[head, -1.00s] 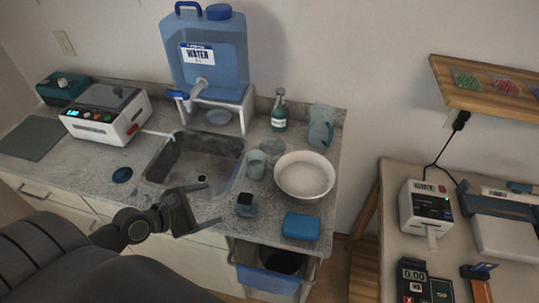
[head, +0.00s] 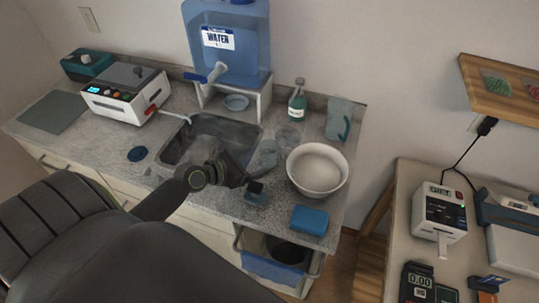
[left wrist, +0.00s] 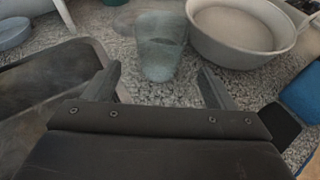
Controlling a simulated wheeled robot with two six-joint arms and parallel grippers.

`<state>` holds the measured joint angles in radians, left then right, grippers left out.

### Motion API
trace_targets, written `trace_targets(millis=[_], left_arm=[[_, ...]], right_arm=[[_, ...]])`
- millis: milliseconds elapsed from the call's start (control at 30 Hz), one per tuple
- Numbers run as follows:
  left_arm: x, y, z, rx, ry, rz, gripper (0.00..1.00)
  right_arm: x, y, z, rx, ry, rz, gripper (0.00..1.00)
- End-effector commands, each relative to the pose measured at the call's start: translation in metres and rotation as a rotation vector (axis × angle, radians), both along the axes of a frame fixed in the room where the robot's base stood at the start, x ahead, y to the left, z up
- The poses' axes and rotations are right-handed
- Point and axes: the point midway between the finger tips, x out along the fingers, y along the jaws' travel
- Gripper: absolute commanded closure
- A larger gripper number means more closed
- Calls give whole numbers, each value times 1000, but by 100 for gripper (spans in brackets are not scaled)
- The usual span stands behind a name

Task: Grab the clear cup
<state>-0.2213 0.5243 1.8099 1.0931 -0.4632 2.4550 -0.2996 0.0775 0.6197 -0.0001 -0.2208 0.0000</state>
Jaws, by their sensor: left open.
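The clear cup (head: 268,154) stands upright on the grey speckled counter, between the sink and the white bowl. In the left wrist view the clear cup (left wrist: 161,46) is just ahead of my gripper, centred between the fingers. My left gripper (head: 248,176) is beside the cup's near side, over the counter at the sink's right edge. In the left wrist view my left gripper (left wrist: 160,82) has its fingers spread wide with nothing between them. My right gripper is not in view.
The white bowl (head: 318,170) stands close right of the cup. The sink (head: 208,140) is left. A green soap bottle (head: 297,102) and a pitcher (head: 338,120) stand behind.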

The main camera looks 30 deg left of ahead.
Motion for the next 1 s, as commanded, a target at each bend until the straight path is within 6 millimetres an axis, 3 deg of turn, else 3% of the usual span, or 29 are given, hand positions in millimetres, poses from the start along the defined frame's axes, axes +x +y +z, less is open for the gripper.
trace_targets(millis=[267,600,900,1000], left_arm=[[19,-6,-6,0,0,0,22],[58,-19,-19,1,1,0,22],[62,-20,-21,2,1,-2,22],[62,-20,-21,2,1,-1,34]], right_arm=[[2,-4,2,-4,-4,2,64],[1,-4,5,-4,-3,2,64],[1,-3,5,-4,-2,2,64],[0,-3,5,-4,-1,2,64]])
